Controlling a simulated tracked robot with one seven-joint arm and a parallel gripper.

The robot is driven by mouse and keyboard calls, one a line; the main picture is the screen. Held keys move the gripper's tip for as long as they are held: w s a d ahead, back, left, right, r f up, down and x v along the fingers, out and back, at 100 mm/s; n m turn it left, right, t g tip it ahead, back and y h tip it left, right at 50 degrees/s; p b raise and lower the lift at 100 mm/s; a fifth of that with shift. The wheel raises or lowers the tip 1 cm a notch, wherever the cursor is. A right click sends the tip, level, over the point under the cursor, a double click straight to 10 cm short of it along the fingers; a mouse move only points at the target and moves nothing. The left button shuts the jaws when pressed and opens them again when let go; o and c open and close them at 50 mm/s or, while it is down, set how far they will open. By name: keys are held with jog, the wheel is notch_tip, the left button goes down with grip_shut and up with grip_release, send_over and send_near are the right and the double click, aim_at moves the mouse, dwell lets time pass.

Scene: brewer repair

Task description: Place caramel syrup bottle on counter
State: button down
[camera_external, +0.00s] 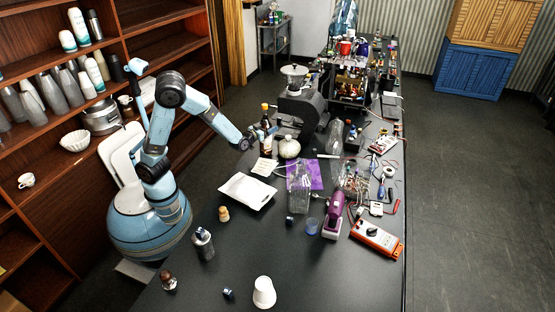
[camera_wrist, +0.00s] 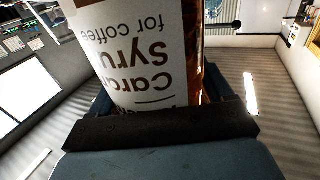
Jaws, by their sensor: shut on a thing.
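The caramel syrup bottle (camera_external: 266,145) is upright over the black counter (camera_external: 190,280), with amber-brown sides, a white label and an orange cap. My gripper (camera_external: 262,135) is shut around the bottle's body, reaching in from the left. In the wrist view, the bottle (camera_wrist: 145,60) fills the middle, its label reading upside down, between the dark fingers of my gripper (camera_wrist: 160,110). I cannot tell whether the bottle's base touches the counter.
A round pale jar (camera_external: 289,148) stands close to the right of the bottle. A dark brewer (camera_external: 300,112) is behind it. Glassware and tools crowd the right side. The near-left counter has free room.

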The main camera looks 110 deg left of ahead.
jog(key=shift+f, duration=0.4)
grip_release()
jog(key=shift+f, duration=0.15)
